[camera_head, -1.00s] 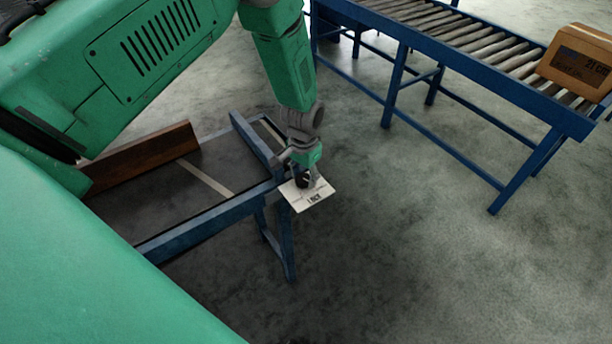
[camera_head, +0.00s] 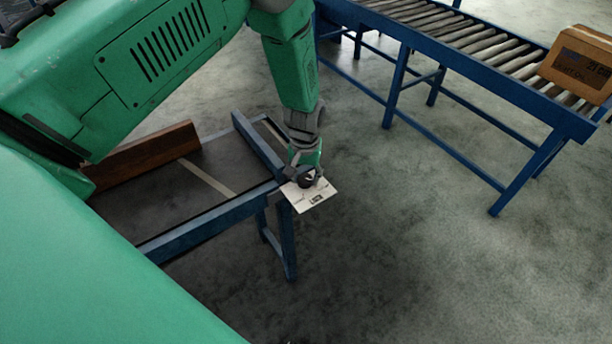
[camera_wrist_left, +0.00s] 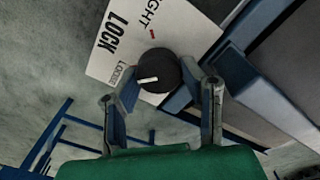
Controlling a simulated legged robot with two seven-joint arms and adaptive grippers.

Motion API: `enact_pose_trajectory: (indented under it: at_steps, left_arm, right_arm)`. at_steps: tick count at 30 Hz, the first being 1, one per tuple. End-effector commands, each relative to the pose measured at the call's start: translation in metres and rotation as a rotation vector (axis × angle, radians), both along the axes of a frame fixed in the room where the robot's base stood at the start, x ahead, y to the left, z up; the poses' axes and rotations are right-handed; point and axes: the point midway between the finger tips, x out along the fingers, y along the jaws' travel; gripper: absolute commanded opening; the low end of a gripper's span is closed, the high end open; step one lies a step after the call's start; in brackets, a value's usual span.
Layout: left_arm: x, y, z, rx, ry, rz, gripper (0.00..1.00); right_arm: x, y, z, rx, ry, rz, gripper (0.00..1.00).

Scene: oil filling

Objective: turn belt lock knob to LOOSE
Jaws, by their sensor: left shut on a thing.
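The belt lock knob (camera_wrist_left: 158,72) is round and black with a white pointer line. It sits on a white label plate (camera_wrist_left: 118,48) reading LOCK, with smaller words LOOSE and a partly cut-off TIGHT. In the wrist view the pointer line points left, toward LOOSE. In the head view the knob (camera_head: 309,178) and plate (camera_head: 318,197) are at the table's corner. My left gripper (camera_wrist_left: 168,88) is shut on the knob, one finger on each side of it. In the head view my left gripper (camera_head: 305,172) partly covers the knob. My right gripper is not in view.
The blue-framed table (camera_head: 210,222) has a dark belt surface and a brown board (camera_head: 150,152) along its far left. A blue roller conveyor (camera_head: 470,85) stands at the upper right with a cardboard box (camera_head: 578,65) on it. The floor between is clear.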

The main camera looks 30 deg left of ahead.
Motion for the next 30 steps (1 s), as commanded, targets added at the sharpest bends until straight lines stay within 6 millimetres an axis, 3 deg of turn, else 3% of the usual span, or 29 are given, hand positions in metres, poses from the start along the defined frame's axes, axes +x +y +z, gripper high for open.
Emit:
enact_pose_trajectory:
  at_steps: [1, 9, 10, 11, 23, 30]
  left_arm:
    - [-0.009, -0.002, -0.005, -0.004, 0.024, 0.000, 0.07]
    - [-0.009, -0.003, -0.005, -0.005, 0.024, -0.001, 0.07]
    - [-0.009, -0.003, -0.005, -0.005, 0.024, -0.001, 0.46]
    - [-0.009, -0.003, -0.005, -0.004, 0.023, -0.001, 0.56]
    - [-0.002, -0.001, 0.004, -0.002, 0.008, -0.001, 0.56]
    - [-0.002, -0.001, 0.049, -0.002, 0.007, -0.001, 0.56]
  right_arm:
    - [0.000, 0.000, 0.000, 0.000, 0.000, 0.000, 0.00]
    - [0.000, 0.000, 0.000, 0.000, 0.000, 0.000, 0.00]
    - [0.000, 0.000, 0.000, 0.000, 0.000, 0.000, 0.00]
    - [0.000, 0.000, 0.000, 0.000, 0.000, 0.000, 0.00]
    - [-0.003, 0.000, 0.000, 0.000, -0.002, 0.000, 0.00]
    - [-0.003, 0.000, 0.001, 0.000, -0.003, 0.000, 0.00]
